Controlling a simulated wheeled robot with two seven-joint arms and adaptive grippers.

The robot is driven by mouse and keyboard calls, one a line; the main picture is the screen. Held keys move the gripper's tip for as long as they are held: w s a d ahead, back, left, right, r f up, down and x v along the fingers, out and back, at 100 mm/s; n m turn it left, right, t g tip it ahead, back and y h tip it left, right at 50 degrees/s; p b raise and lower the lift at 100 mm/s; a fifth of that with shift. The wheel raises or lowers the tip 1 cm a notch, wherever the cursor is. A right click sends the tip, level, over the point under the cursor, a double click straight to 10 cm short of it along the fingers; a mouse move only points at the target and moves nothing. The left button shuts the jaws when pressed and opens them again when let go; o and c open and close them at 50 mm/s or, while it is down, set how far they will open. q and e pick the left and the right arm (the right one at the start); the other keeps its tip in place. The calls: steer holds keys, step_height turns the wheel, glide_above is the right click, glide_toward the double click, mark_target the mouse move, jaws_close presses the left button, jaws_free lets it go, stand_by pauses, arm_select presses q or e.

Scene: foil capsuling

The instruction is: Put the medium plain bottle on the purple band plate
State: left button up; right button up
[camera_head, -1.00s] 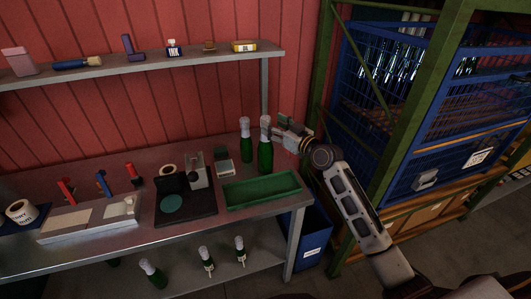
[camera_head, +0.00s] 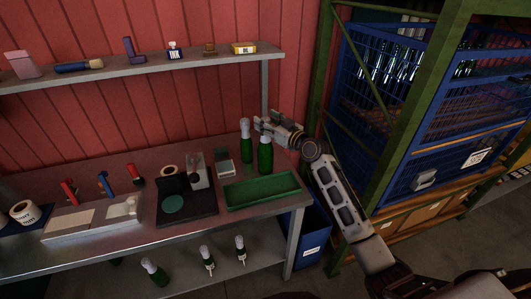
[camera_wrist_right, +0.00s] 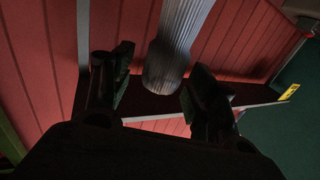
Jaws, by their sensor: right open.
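Two green bottles stand upright at the back of the bench, by the green tray. The left one (camera_head: 246,148) shows a pale silver neck. My right gripper (camera_head: 261,122) is open at neck height, just right of the left bottle's neck. In the right wrist view a ribbed silver neck (camera_wrist_right: 174,50) shows between and beyond the open fingers (camera_wrist_right: 152,95), not gripped. I cannot make out a purple band plate. My left gripper is not in view.
The green tray (camera_head: 230,200) lies in front of the bottles. A black stand with a teal disc (camera_head: 173,203) is to its left. Above runs a wall shelf (camera_head: 130,68). Several bottles (camera_head: 153,272) are on the lower shelf. A green rack post (camera_head: 415,110) is at right.

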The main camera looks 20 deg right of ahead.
steer(key=shift+w+a, duration=0.2)
steer(key=shift+w, duration=0.25)
jaws_close()
stand_by(0.5)
steer(key=shift+r, duration=0.15)
